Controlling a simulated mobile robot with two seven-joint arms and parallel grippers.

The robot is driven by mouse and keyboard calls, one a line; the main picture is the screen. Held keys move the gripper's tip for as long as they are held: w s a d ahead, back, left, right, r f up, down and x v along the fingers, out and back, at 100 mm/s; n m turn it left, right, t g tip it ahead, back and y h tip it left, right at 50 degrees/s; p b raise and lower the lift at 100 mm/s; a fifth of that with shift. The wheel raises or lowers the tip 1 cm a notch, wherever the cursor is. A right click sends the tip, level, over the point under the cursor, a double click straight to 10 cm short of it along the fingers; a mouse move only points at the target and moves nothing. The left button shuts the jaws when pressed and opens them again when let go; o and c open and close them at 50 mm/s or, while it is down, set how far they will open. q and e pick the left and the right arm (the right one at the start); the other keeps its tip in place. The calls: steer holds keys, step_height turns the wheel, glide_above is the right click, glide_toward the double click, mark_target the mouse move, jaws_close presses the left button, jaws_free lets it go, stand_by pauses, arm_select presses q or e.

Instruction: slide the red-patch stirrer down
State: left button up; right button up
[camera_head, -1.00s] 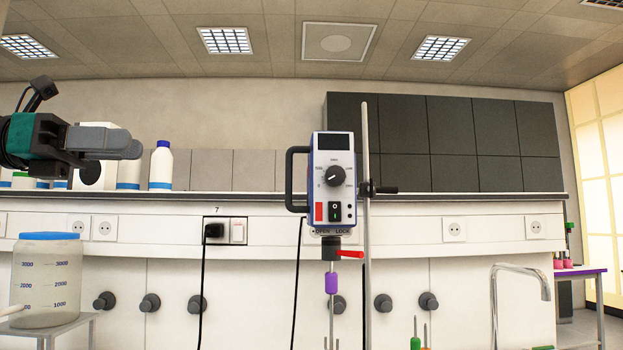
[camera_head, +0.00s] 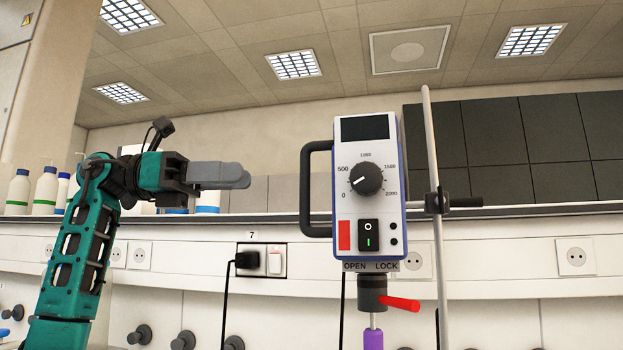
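The stirrer (camera_head: 367,190) is a white and blue box with a dark display, a dial, a switch and a red patch (camera_head: 344,235) at its lower left. It is clamped to a vertical metal rod (camera_head: 434,160) by a black clamp (camera_head: 438,202). A black loop handle (camera_head: 306,190) is on its left side. Below it are an OPEN/LOCK label, a dark chuck (camera_head: 372,292), a red lever (camera_head: 400,303) and a purple piece (camera_head: 373,338). My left gripper (camera_head: 246,176) is left of the handle, apart from it; its fingers look together, with nothing visible between them. My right gripper is not in view.
White bottles (camera_head: 45,190) stand on the back ledge at the left. A wall socket with a black plug (camera_head: 248,260) is below the gripper. Dark cabinets (camera_head: 530,140) are behind at the right. The space between my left gripper and the handle is clear.

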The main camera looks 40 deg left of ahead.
arm_select(q)
glide_above(304, 230)
steer(key=shift+w+a, duration=0.2)
steer(key=shift+w, duration=0.1)
steer(key=shift+c, duration=0.3)
jaws_close()
